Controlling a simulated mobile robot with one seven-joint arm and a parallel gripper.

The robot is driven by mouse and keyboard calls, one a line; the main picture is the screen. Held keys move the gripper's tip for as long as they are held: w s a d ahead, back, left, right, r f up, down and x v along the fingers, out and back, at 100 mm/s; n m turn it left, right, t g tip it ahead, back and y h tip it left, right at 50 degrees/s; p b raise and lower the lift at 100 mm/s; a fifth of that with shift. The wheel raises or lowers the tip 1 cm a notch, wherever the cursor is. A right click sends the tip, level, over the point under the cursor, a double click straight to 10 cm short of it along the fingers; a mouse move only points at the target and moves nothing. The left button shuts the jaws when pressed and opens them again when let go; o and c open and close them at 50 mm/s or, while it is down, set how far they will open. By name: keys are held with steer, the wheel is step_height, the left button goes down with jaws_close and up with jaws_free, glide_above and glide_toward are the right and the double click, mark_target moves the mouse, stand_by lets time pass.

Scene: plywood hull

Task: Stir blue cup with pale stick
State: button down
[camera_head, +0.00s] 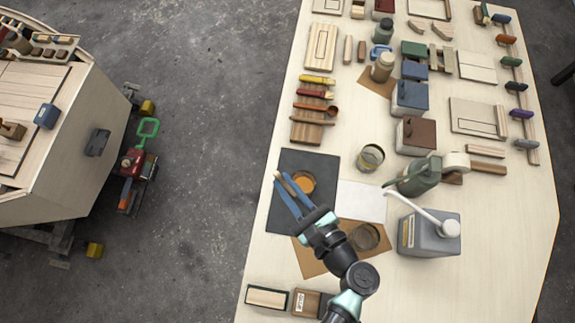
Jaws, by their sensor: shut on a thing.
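My gripper (284,191) has long blue fingers and reaches over the dark mat (290,160). It is shut on a pale stick (293,184), which shows as a short tan length between the fingers. A round cup (306,176) with amber contents stands on the mat, right beside the fingertips and partly hidden by them. The colour of its wall is hard to make out. The stick's lower end is at or over this cup; I cannot tell whether it dips into the contents.
An open tin (371,157) stands beyond the white sheet (362,201). A clear round container (366,237) sits by my arm on brown paper (312,263). Tools and blocks crowd the table's far part.

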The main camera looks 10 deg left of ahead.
steer(key=shift+s+r, duration=0.25)
steer(key=shift+s, duration=0.65)
steer(key=shift+s+r, duration=0.2)
steer(key=shift+s, duration=0.7)
stand_by(1.1)
